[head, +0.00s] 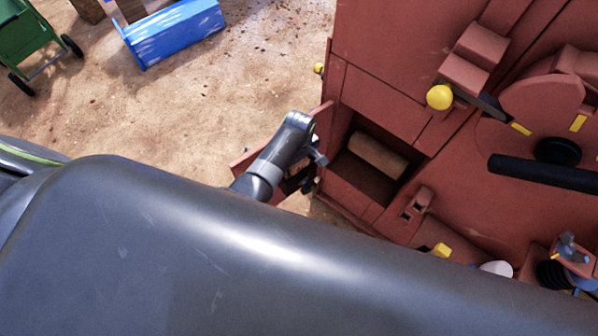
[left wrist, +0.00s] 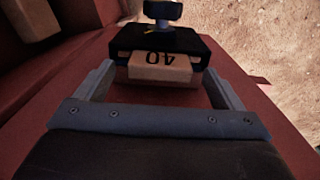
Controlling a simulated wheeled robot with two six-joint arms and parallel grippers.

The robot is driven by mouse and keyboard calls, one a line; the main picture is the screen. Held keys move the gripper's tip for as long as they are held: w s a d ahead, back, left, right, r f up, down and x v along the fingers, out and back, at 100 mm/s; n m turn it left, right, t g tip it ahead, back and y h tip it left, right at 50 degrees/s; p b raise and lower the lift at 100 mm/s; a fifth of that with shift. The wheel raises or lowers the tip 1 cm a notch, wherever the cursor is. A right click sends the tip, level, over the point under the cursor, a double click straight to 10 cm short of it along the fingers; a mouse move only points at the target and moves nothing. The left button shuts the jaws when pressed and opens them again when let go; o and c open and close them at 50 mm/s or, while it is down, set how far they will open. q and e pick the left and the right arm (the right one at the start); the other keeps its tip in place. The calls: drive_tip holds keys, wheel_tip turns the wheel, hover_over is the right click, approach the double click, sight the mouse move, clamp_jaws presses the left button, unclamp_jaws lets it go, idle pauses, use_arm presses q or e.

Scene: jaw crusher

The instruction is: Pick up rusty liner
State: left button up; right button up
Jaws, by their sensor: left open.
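A rusty brown block, which looks like the liner (head: 377,155), lies inside a rectangular opening in the red crusher. A brown block in the top left corner of the left wrist view (left wrist: 32,18) may be the same liner. My left gripper (head: 306,178) is just left of the opening, small and partly hidden in the head view. In the left wrist view my left gripper (left wrist: 160,72) is open over a red panel, with a tan block marked 40 (left wrist: 160,68) on a black holder between and beyond its fingers. It does not hold the liner. My right gripper is not in view.
The red crusher (head: 385,85) fills the right side, with yellow knobs (head: 439,97) and a black bar (head: 545,173) sticking out. A red panel (left wrist: 90,145) lies under my left gripper. Sandy ground is open at left, with a blue box (head: 175,32) and green cart (head: 28,38) farther back.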

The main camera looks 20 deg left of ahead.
use_arm(q)
drive_tip(key=shift+f, duration=0.3)
drive_tip(key=c, duration=1.9)
drive_tip(key=shift+w+r, duration=0.1)
clamp_jaws()
